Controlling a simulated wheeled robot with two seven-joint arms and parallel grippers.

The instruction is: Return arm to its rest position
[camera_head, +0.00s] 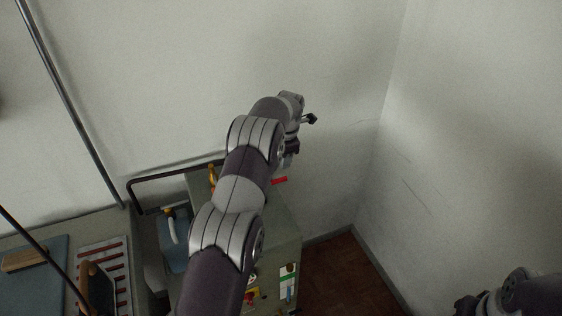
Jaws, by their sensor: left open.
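My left arm reaches up and away over the grey-green buttonhole station (285,233). My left gripper (303,133) is at the far end of the arm, above the back of the station and in front of the wall. Its dark fingers are apart, and I see nothing between them. My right arm shows only in part at the bottom right corner. The dark end there looks like my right gripper (468,304), but the frame edge cuts it off and its jaws cannot be made out.
A bent black rail (165,175) stands behind the station. At left, a table holds a blue mat (38,286), a wooden block (24,260) and a slotted rack (105,262). Walls close the corner behind and to the right. Bare brown floor (345,272) lies right of the station.

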